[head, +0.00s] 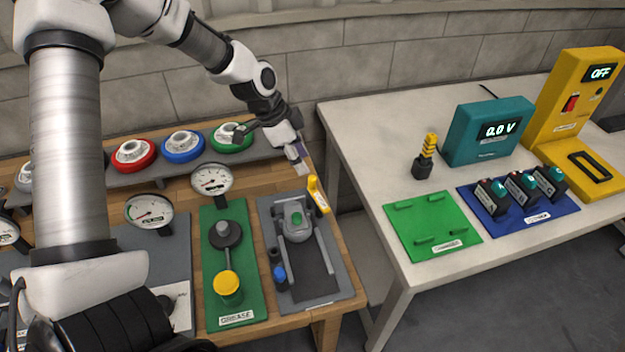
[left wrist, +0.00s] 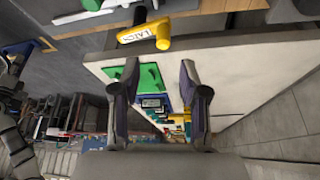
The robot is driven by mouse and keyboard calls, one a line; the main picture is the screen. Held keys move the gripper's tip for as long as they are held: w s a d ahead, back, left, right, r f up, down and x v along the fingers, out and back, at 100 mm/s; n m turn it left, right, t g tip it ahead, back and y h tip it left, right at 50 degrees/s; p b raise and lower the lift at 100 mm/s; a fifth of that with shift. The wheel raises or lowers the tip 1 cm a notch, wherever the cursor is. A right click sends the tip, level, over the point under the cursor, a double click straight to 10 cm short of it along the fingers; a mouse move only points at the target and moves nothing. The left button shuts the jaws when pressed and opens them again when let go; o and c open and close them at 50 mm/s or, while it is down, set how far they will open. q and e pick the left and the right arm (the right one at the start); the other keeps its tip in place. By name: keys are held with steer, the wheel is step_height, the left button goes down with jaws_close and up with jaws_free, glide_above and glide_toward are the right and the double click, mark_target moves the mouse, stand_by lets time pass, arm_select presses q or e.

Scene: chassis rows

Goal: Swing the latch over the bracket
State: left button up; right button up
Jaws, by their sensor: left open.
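The yellow latch (head: 318,195) with a white label is at the upper right corner of a grey fixture board (head: 331,289). In the left wrist view the latch (left wrist: 146,36) lies across the top, beyond the fingertips and not between them. My left gripper (head: 299,158) is above and slightly left of the latch, apart from it. In the left wrist view my left gripper (left wrist: 158,72) has its two fingers spread with nothing held. I cannot pick out the bracket with certainty; a grey frame with a green button (head: 296,218) stands on the board. My right gripper is out of view.
Gauges and coloured rings stand behind. Across a gap to the right, a white table (head: 400,290) holds a charger board, batteries and meters.

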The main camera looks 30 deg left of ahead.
mark_target(312, 177)
arm_select(q)
steer(key=b+x, duration=0.1)
steer(key=x, duration=0.6)
steer(key=shift+w+a+f, duration=0.1)
steer(key=shift+f, duration=0.05)
steer(key=shift+w+f, duration=0.15)
steer(key=shift+f, duration=0.1)
steer(key=shift+r, duration=0.1)
jaws_close()
